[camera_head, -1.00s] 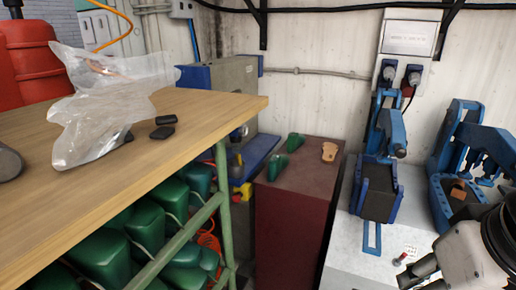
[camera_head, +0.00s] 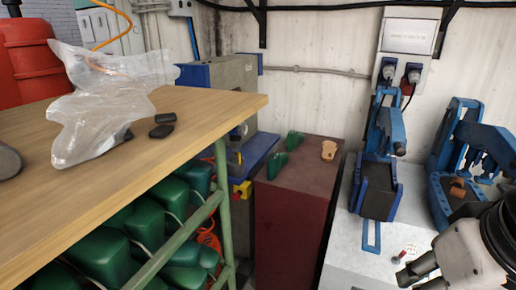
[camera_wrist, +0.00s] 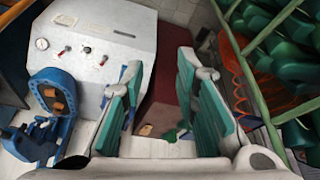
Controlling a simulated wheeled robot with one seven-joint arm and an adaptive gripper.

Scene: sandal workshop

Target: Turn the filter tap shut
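No part that I can clearly make out as the filter tap shows in either view. In the head view my gripper (camera_head: 418,270) is at the lower right edge, partly cut off, beside the white machine top (camera_head: 350,272).
A dark red cabinet (camera_head: 300,215) stands left of the white machine. Blue presses (camera_head: 378,185) stand on the machine. A wooden table (camera_head: 60,205) with a plastic bag (camera_head: 100,110) is at left, with green shoe lasts (camera_head: 100,250) beneath. A green frame (camera_wrist: 265,95) is at right in the wrist view.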

